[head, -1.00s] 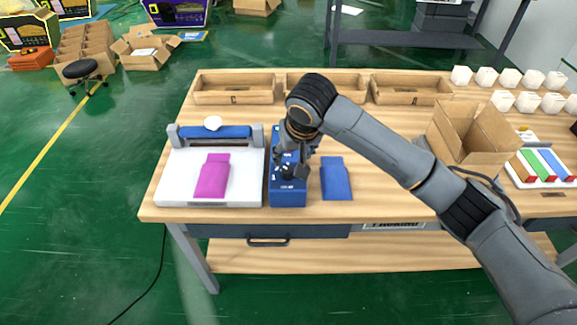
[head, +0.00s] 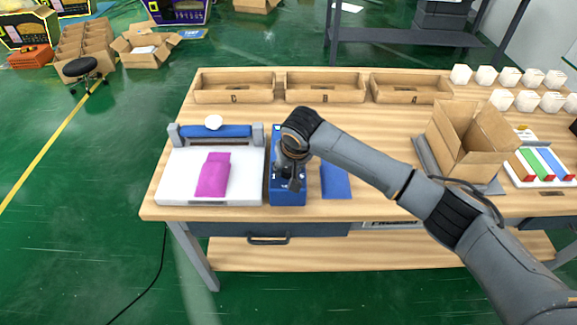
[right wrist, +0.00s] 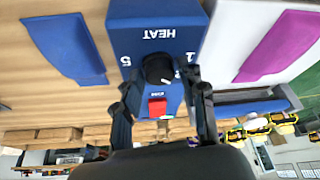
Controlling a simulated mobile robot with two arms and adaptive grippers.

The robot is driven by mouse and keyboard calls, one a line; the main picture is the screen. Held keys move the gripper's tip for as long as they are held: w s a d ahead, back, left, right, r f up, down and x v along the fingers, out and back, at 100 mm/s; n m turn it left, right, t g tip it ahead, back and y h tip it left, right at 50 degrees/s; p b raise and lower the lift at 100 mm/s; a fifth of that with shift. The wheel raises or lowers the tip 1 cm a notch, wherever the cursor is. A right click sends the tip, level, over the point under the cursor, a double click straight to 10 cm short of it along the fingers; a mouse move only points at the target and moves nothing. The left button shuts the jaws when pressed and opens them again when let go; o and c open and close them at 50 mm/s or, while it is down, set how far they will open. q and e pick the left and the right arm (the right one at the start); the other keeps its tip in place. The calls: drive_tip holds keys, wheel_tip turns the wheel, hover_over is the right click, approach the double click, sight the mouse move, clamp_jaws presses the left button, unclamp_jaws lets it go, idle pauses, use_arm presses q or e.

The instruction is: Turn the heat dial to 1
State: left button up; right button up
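The blue heat box (head: 287,199) stands on the table, right of the white press. In the right wrist view its face (right wrist: 180,15) reads HEAT, with a 5 at left and a 1 at right. The black heat dial (right wrist: 158,68) carries a small white mark at its lower right. A red switch (right wrist: 157,107) is below the dial in that view. My right gripper (right wrist: 160,78) is over the box, its two fingers apart on either side of the dial; contact is not clear. It hides much of the box top in the head view (head: 291,184). My left gripper is not in view.
The white press (head: 170,185) with a blue bar holds a pink pouch (head: 213,176). A blue pouch (head: 335,182) lies right of the heat box, partly behind my right arm. Wooden trays (head: 235,97) line the back. An open carton (head: 465,150) stands at right.

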drive_tip(key=c, duration=0.6)
drive_tip(key=shift+r, duration=0.1)
drive_tip(key=shift+r+n+y+p, duration=0.1)
drive_tip(key=shift+n+y+p, duration=0.2)
drive_tip(key=shift+n+p, duration=0.55)
drive_tip(key=shift+d+n+g+y+p, duration=0.1)
drive_tip(key=shift+n+g+y+p, duration=0.35)
drive_tip(key=shift+n+p, duration=0.6)
drive_tip(key=n, duration=0.2)
drive_tip(key=shift+w+n+g+y, duration=0.1)
drive_tip(key=shift+n+g+y, duration=0.15)
drive_tip(key=shift+n+g, duration=0.1)
drive_tip(key=shift+f+n+g+y+b, duration=0.15)
drive_tip(key=shift+n+g+y, duration=0.1)
drive_tip(key=shift+n, duration=0.55)
drive_tip(key=shift+f+n+g+y+b, duration=0.15)
drive_tip(key=shift+n+g, duration=0.1)
drive_tip(key=shift+n, duration=0.5)
drive_tip(key=shift+r, duration=0.15)
